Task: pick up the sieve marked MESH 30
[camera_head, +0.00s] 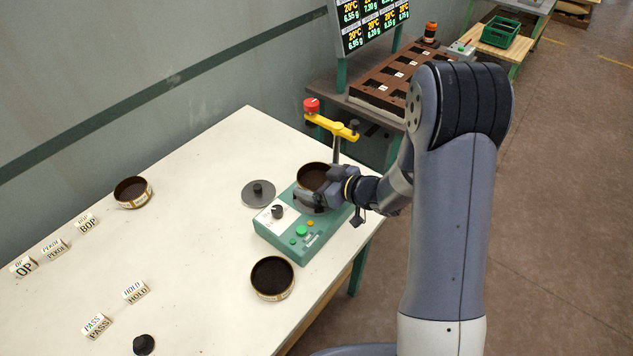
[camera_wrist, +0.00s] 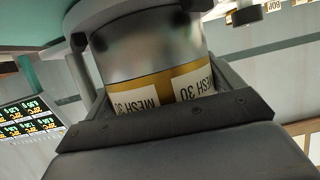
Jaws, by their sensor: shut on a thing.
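The sieve marked MESH 30 (camera_wrist: 190,88) shows large in the wrist view, with a gold band, white labels and a shiny grey wall; its lettering appears upside down. In the head view the sieve (camera_head: 313,175) is a round, dark-inside ring over the back of the green machine (camera_head: 300,240). My gripper (camera_head: 328,189) is shut on it from the right, with a jaw on either side. I cannot tell whether the sieve rests on the machine's round grey seat or is just above it.
Two other sieves stand on the white table, one at back left (camera_head: 133,192) and one in front (camera_head: 272,278). A grey lid (camera_head: 258,193) lies left of the machine. A yellow clamp arm with a red knob (camera_head: 332,121) stands behind the sieve. Several label cards stand at left.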

